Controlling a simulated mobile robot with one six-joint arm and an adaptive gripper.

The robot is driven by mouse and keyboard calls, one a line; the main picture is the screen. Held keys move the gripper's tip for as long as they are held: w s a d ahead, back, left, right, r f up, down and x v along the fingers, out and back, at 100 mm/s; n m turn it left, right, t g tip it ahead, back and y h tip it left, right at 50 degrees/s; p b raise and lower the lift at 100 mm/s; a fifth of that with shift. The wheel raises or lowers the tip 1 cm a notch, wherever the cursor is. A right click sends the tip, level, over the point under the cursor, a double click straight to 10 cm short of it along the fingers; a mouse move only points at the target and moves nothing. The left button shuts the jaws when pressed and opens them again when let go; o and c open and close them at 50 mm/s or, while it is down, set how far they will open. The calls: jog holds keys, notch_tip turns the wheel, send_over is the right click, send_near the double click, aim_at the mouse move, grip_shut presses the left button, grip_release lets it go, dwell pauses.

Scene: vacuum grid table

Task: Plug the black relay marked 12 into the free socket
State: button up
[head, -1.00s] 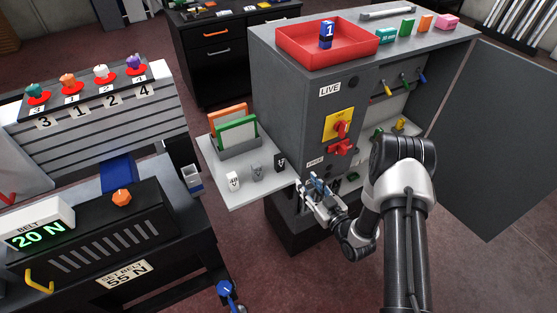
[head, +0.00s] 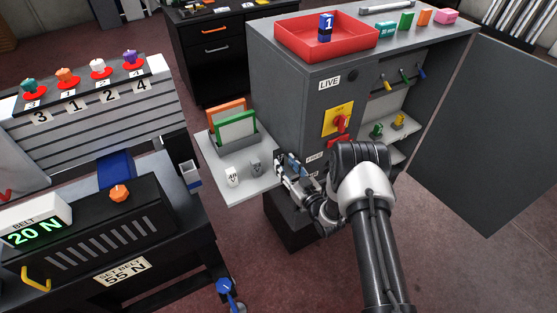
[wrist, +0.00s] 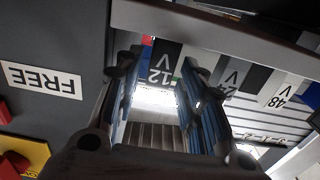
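The black relay marked 12 V (wrist: 162,64) shows in the wrist view between my gripper's (wrist: 160,82) two spread blue-padded fingers, with gaps seen beside it. In the head view my gripper (head: 287,167) is at the right end of the grey side shelf, at the cabinet's front edge, and hides that relay. The gripper is open; I cannot tell whether a pad touches the relay. The FREE label (wrist: 42,80) is on the cabinet face, and shows in the head view (head: 314,157). The socket opening is hidden behind my arm.
A grey 24 V relay (head: 256,167) and a white 48 V relay (head: 232,176) stand left of my gripper on the shelf (head: 245,195). A holder with green (head: 237,127) and orange cards stands behind them. A red switch handle (head: 341,123) juts out above my wrist.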

aim_at(280, 158)
jog(key=b+x, duration=0.1)
jog(key=x, duration=0.4)
jog(key=shift+a+r, duration=0.1)
jog(key=shift+a, duration=0.1)
jog(key=c, duration=0.9)
jog(key=shift+o, duration=0.2)
jog(key=shift+r, duration=0.15)
